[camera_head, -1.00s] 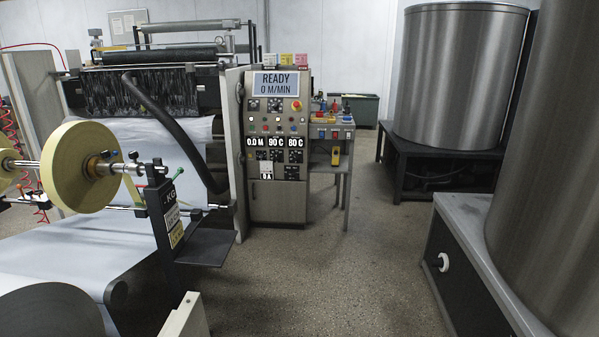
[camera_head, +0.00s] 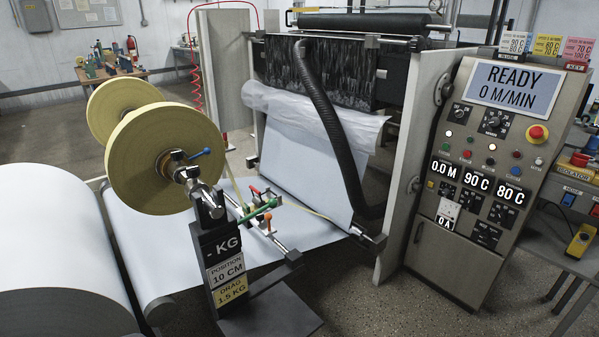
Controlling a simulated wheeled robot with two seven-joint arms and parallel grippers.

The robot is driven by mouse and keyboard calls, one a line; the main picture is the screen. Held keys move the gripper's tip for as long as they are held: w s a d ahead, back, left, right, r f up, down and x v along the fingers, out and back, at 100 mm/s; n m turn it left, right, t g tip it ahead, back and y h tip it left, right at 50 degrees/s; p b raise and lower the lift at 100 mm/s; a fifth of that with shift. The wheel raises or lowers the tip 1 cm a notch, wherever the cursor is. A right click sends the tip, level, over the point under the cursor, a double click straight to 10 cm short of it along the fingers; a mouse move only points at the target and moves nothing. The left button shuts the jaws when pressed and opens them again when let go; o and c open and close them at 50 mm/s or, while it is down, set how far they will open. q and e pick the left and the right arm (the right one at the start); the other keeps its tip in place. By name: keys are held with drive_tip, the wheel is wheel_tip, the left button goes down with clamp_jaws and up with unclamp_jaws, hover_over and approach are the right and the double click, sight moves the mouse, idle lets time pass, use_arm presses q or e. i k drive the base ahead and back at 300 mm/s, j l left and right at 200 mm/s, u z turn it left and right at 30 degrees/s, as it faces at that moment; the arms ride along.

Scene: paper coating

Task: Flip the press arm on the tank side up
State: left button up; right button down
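The coating machine fills the middle of the head view. A shaft carries two yellow tape rolls, the near roll (camera_head: 195,150) and the far roll (camera_head: 98,105). Beside the rolls, a low bar over the white paper carries a green handle (camera_head: 258,211), a red handle (camera_head: 256,192) and an orange-topped knob (camera_head: 267,218). I cannot tell for sure which of these parts is the press arm, nor whether it is up or down. Neither of my grippers is in view.
A dark stand (camera_head: 212,250) with a KG display and a low plate (camera_head: 270,309) stands in front. A large white paper roll (camera_head: 55,235) is at left. The control cabinet (camera_head: 470,150) reads READY, 0 M/MIN. A black hose (camera_head: 325,120) hangs mid-machine. Bare floor shows at lower right.

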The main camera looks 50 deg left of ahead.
sight(257, 200)
drive_tip(key=i+u, duration=0.25)
drive_tip(key=i, duration=0.4)
drive_tip(key=i+l+u, duration=0.25)
drive_tip(key=i, duration=0.4)
drive_tip(key=i+u, duration=0.2)
drive_tip(key=u, duration=0.2)
drive_tip(key=i+u, duration=0.2)
drive_tip(key=u, duration=0.25)
drive_tip(key=i+l+u, duration=0.1)
drive_tip(key=u, duration=0.3)
drive_tip(key=i+l+u, duration=0.2)
drive_tip(key=u, duration=0.2)
drive_tip(key=i+u, duration=0.25)
drive_tip(key=u, duration=0.25)
drive_tip(key=i+l+u, duration=0.25)
drive_tip(key=u, duration=0.25)
drive_tip(key=i+l+u, duration=0.2)
drive_tip(key=u, duration=0.3)
drive_tip(key=i+l+u, duration=0.15)
drive_tip(key=l+u, duration=0.3)
drive_tip(key=j, duration=0.15)
